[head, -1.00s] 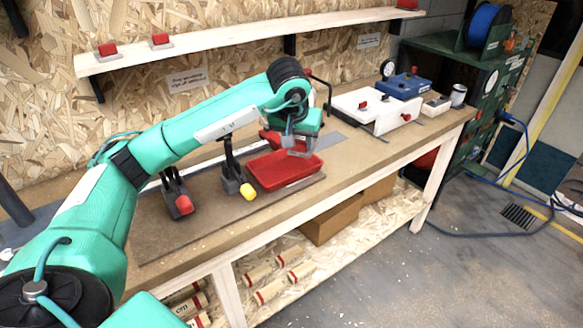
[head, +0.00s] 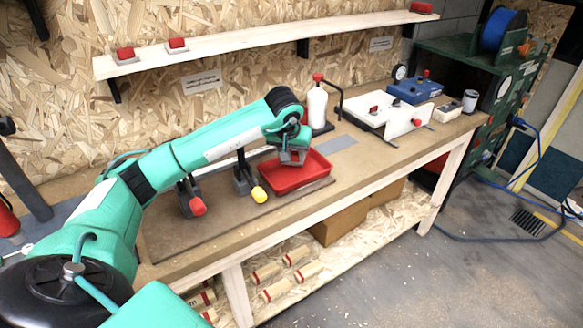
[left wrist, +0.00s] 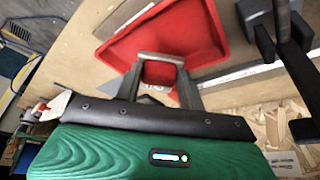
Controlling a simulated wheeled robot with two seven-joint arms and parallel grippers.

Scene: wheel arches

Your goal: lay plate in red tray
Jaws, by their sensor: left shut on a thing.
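The red tray (head: 306,180) lies on the bench and also fills the upper middle of the left wrist view (left wrist: 225,38). My left gripper (head: 293,150) is over the tray's back part, pointing down. It is shut on the grey plate (head: 292,158). In the left wrist view, the plate's pale edge (left wrist: 160,57) spans between the two fingers of the gripper (left wrist: 160,78), with red tray behind it. I cannot tell whether the plate touches the tray floor. My right gripper is not in view.
Two toggle clamps stand left of the tray, one with a red tip (head: 197,207) and one with a yellow tip (head: 259,195). A white bottle (head: 317,106) stands behind the tray. A white fixture (head: 375,112) and a blue box (head: 415,90) are to the right.

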